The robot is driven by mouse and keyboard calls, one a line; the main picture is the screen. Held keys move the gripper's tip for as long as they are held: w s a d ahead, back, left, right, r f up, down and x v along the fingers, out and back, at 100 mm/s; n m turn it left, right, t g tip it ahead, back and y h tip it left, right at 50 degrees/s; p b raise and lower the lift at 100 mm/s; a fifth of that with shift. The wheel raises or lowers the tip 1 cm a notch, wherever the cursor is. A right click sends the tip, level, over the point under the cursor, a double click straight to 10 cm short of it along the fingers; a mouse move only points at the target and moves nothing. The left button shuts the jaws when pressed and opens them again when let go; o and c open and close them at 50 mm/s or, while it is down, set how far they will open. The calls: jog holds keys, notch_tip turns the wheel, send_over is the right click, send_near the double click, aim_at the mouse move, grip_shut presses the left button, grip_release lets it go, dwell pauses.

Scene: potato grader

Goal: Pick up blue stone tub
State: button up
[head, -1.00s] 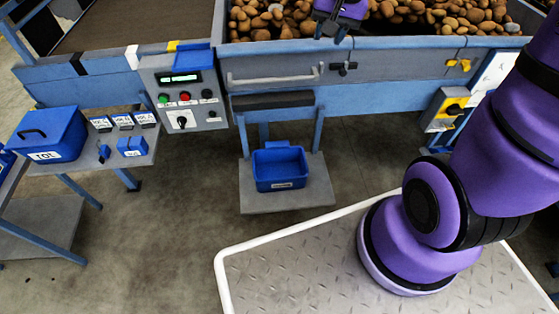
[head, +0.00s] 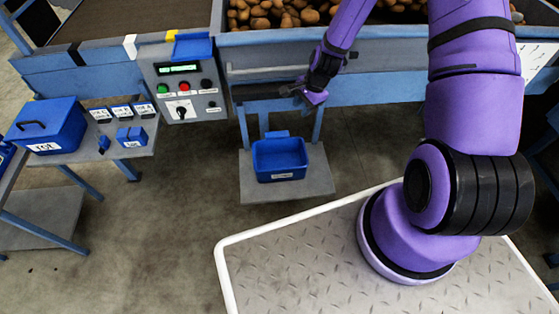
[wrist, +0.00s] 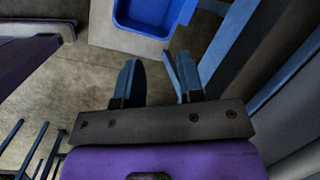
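The blue stone tub (head: 280,174) is an open, empty-looking box with a white label on its front. It sits upright on a grey low platform (head: 315,184) under the grader. In the wrist view the tub (wrist: 152,27) is cut off by the top edge. My gripper (head: 287,91) is above the tub in the head view, apart from it, beside the grader's front. In the wrist view my gripper (wrist: 158,72) has its two fingers spread with nothing between them, and the tub lies beyond the fingertips.
Blue grader legs (head: 318,124) stand close behind the tub. A control box (head: 184,84) hangs left of my gripper. A side table (head: 90,152) at left holds a lidded blue box (head: 48,128). Potatoes (head: 275,14) lie on the grader above. Floor left of the platform is clear.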

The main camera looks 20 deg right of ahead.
aim_at(282, 170)
jog(key=s+a+f+m, duration=0.1)
jog(key=a+f+m, duration=0.1)
jog(key=f, duration=0.7)
jog(key=s+a+f+m, duration=0.2)
jog(key=a+f, duration=0.1)
jog(key=f, duration=0.5)
jog(key=s+a+f+m+y, duration=0.1)
jog(key=a+f+m, duration=0.1)
jog(key=f, duration=0.7)
jog(key=shift+s+a+f, duration=0.2)
jog(key=shift+a, duration=0.2)
jog(key=shift+s+a+f, duration=0.15)
jog(key=shift+s+a, duration=0.05)
jog(key=shift+a, duration=0.15)
jog(key=shift+w+a+f, duration=0.1)
jog(key=shift+a+f, duration=0.1)
jog(key=shift+f, duration=0.35)
grip_shut()
